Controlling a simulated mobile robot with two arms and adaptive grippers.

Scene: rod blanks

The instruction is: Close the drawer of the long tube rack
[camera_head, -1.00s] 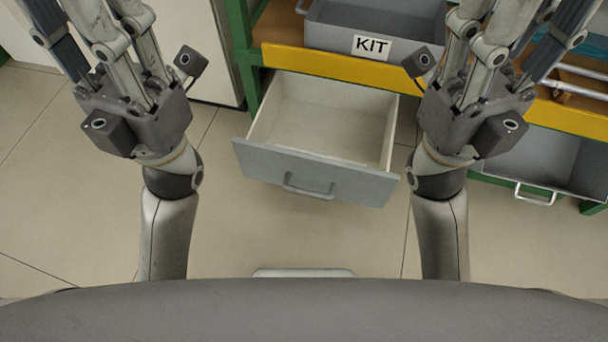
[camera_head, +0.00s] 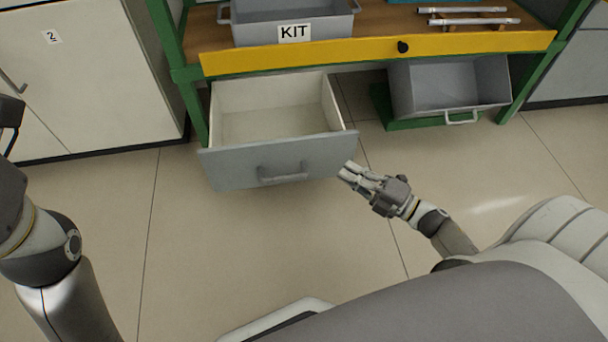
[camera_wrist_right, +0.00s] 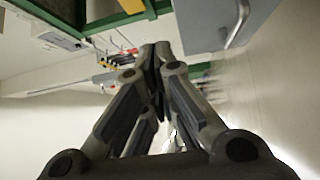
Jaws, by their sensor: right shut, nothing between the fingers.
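A drawer with a grey front (camera_head: 230,168) and pale, empty inside stands pulled out under the bench. Its bar handle (camera_head: 283,178) is on the front panel. No tube rack label shows on it. My right gripper (camera_head: 345,172) is shut and empty, close to the right end of the drawer front; contact cannot be told. In the right wrist view my closed fingers (camera_wrist_right: 158,52) point up the picture, and the grey panel (camera_wrist_right: 203,24) with its handle (camera_wrist_right: 238,24) is right of them.
The green-framed bench has a yellow front edge (camera_head: 360,49) with a dark knob (camera_head: 403,47). A grey KIT box (camera_head: 330,30) and metal rods (camera_head: 470,20) lie on top. A grey bin (camera_head: 450,88) sits below right. A white cabinet (camera_head: 90,75) stands left. The floor in front is clear.

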